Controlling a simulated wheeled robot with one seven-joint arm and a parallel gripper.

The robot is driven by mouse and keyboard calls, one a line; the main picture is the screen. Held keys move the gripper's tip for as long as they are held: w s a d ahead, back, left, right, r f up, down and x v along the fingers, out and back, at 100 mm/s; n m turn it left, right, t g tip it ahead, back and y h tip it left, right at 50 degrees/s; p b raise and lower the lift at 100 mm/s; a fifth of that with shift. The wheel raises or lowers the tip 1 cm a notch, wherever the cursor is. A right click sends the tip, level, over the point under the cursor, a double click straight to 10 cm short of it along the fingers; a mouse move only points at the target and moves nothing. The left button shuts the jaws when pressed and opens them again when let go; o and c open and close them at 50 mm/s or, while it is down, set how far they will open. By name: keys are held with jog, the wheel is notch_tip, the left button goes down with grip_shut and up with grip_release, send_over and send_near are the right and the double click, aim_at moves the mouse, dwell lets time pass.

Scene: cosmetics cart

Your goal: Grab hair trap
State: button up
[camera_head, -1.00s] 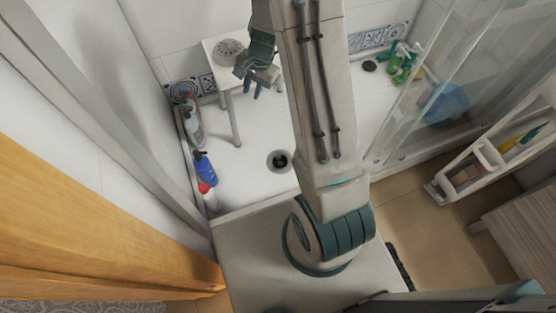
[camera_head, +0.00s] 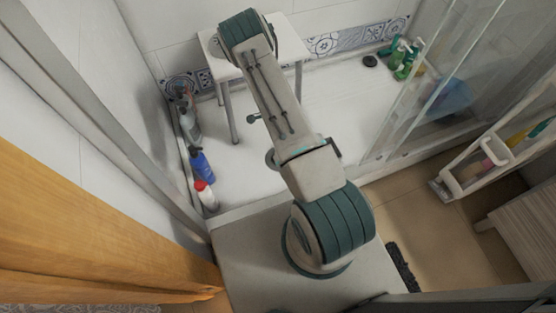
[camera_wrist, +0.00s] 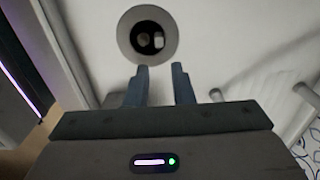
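The round drain (camera_wrist: 148,36) in the white shower floor has a grey rim and a dark opening, with two small pale shapes inside. I cannot tell whether these belong to a hair trap. My gripper (camera_wrist: 159,72) is open and empty in the wrist view, its two dark fingers pointing toward the drain, apart from it in the picture. In the head view the drain (camera_head: 270,158) is mostly covered by my arm, and the gripper is largely hidden behind it. The slotted grey disc seen earlier on the stool is hidden by my arm.
A white stool (camera_head: 289,38) stands behind my arm. Bottles, including a blue one (camera_head: 201,164), line the left shower edge. Green bottles (camera_head: 407,62) and a dark puck (camera_head: 370,61) sit at the back right. A glass door and shelf (camera_head: 490,165) border the right.

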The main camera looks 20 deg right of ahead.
notch_tip(320, 180, down, 13)
jog(key=b, duration=0.4)
jog(key=shift+s+r, duration=0.1)
jog(key=shift+r, duration=0.1)
grip_shut()
